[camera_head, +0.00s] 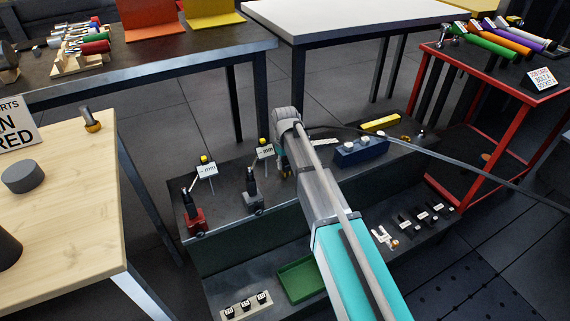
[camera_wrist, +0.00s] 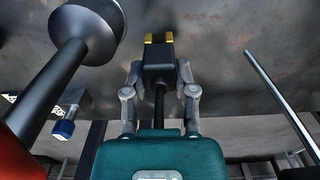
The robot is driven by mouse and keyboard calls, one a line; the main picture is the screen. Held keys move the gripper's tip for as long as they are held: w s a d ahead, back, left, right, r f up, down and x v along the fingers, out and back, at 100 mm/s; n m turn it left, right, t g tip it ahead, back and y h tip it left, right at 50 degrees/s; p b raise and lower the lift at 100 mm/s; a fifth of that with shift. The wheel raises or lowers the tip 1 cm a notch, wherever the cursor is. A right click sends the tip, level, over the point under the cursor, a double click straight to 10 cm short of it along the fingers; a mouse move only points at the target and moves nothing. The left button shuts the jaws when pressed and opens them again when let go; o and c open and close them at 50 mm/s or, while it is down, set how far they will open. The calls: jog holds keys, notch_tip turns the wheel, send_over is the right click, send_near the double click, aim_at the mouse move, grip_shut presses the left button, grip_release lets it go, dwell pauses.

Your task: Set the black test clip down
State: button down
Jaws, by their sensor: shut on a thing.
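The black test clip (camera_wrist: 158,72) is a dark block with two yellow tips and a black stem. In the wrist view it sits between the grey fingers of my gripper (camera_wrist: 160,92), which are shut on it. Its yellow tips point away from my gripper, toward a dark grey speckled surface (camera_wrist: 220,35). I cannot tell whether the clip touches that surface. In the head view my arm reaches over the dark two-level bench (camera_head: 226,262), and the clip and fingertips are mostly hidden behind the arm.
A red-based stand (camera_head: 195,220) and a grey-based stand (camera_head: 254,203) are left of my arm. A blue block (camera_head: 362,152) is to the right. On the lower level are a green tray (camera_head: 300,280) and several small black parts. A black knobbed post (camera_wrist: 62,62) is close at left in the wrist view.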

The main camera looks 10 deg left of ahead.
jog(key=shift+r+p, duration=0.65)
jog(key=shift+r, duration=0.2)
jog(key=s+d+r+p, duration=0.4)
jog(key=s+r+p, duration=0.6)
jog(key=s, duration=0.3)
jog(key=shift+d+r, duration=0.15)
jog(key=shift+d, duration=0.25)
jog(key=shift+r, duration=0.15)
notch_tip(320, 180, up, 25)
jog(key=p, duration=2.6)
jog(key=shift+r, duration=0.2)
jog(key=shift+f, duration=0.2)
notch_tip(320, 180, down, 25)
jog(key=b, duration=2.5)
jog(key=shift+b, duration=0.3)
